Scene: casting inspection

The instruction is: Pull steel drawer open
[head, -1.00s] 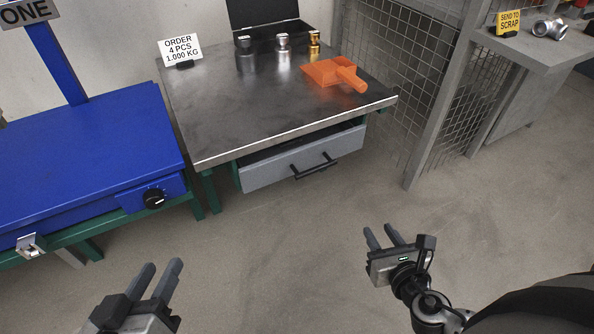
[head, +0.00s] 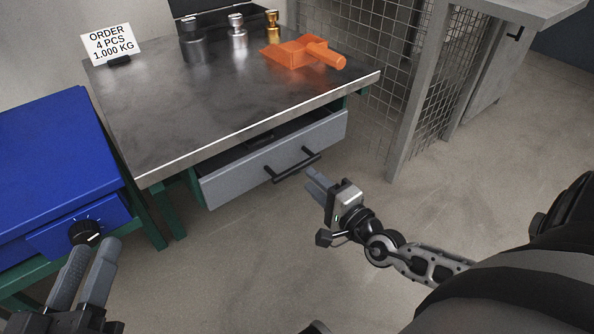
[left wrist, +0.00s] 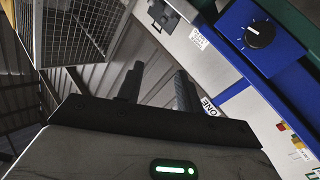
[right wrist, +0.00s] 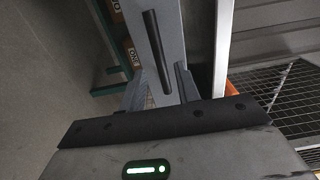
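The steel drawer (head: 235,178) under the table has a grey front. It stands partly open, with a dark gap showing above the front. Its black bar handle (head: 293,166) is also in the right wrist view (right wrist: 156,50). My right gripper (head: 314,181) is just in front of and right of the handle, open and empty. In the right wrist view the handle's near end appears between its two fingers, with no clear contact. My left gripper (head: 84,262) is open and empty, in front of the blue cabinet, well left of the drawer.
The metal table top (head: 180,115) above the drawer holds an orange scoop (head: 295,52), several weights and an order sign (head: 108,43). A blue cabinet (head: 45,150) with a black knob (head: 85,232) stands left. A mesh partition (head: 345,45) stands right. The floor before the drawer is clear.

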